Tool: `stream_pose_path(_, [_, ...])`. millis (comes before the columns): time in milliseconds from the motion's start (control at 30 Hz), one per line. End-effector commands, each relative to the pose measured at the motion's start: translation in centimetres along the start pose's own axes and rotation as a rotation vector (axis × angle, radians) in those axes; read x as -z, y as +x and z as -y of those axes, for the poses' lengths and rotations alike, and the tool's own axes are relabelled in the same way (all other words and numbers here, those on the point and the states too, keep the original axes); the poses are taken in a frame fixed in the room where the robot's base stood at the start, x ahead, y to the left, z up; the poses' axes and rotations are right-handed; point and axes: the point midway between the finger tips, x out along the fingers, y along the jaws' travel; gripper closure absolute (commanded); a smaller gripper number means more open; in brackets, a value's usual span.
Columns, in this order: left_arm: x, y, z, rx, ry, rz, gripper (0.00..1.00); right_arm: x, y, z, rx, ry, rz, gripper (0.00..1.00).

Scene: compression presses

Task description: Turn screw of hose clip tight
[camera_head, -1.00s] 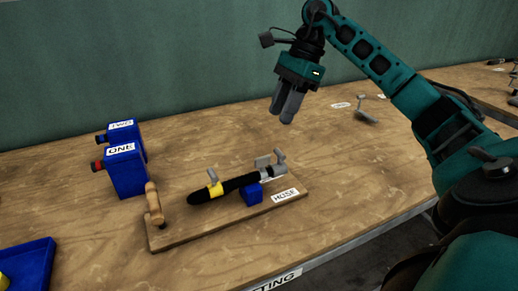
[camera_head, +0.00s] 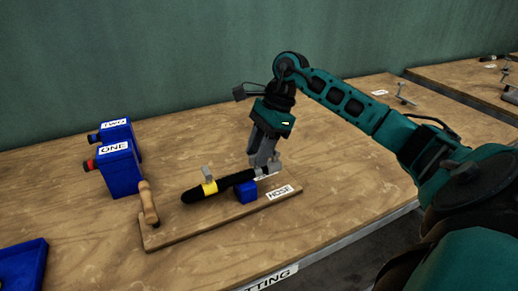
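A black hose (camera_head: 226,185) lies over a blue block (camera_head: 247,192) on a wooden board (camera_head: 180,235) with a HOSE label. A yellow band (camera_head: 209,188) with a grey upright screw tab (camera_head: 207,173) sits around the hose toward its left end. The grey fitting at the hose's right end is largely hidden by my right gripper (camera_head: 262,166). That gripper points down with its grey fingers at the fitting. Whether the fingers touch or grip a part there, I cannot tell. My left gripper is not in view.
A wooden-handled part (camera_head: 148,202) stands at the board's left end. Blue boxes labelled ONE (camera_head: 121,172) and TWO (camera_head: 117,131) stand behind it. A blue tray (camera_head: 24,266) is at the front left. The table (camera_head: 330,170) is clear right of the board.

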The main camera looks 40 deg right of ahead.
Motion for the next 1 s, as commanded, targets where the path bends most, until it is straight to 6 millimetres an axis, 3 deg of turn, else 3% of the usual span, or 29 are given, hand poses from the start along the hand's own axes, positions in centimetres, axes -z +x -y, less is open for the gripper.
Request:
stream_pose_path(367, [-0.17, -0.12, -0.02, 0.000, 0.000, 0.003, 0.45, 0.00, -0.02, 0.00, 0.000, 0.000, 0.000, 0.99])
stream_pose_path(1000, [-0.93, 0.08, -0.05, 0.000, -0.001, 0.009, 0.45, 0.14, 0.07, -0.09, 0.036, 0.087, -0.004, 1.00])
